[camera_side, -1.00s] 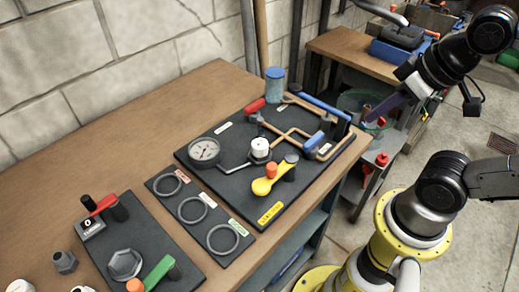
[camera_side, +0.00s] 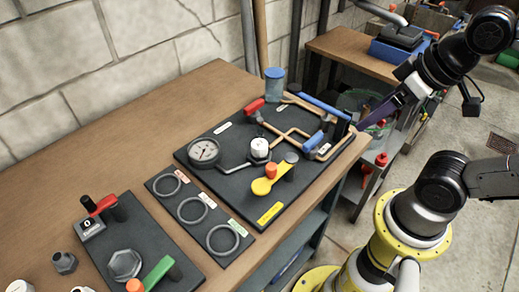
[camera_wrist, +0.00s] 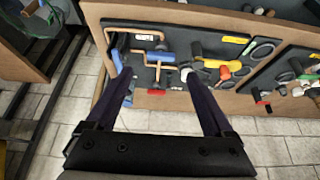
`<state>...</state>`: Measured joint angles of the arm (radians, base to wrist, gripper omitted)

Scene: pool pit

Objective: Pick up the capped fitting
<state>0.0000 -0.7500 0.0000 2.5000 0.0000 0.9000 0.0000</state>
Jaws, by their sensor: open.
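My gripper (camera_side: 361,127) is open and empty, its dark purple fingers beyond the right edge of the bench in the side view. In the wrist view my gripper (camera_wrist: 155,75) has its fingers apart, with the panel beyond them. I cannot tell for sure which part is the capped fitting. A round white-topped fitting (camera_side: 260,147) stands on the dark panel between the gauge and the copper pipes.
The dark panel (camera_side: 228,178) carries a gauge (camera_side: 204,151), copper pipes and a yellow handle (camera_side: 262,186). A blue jar (camera_side: 274,80) stands behind it. Rings (camera_side: 191,210) lie on a mat. A second bench (camera_side: 345,46) is behind right. The bench's back left is clear.

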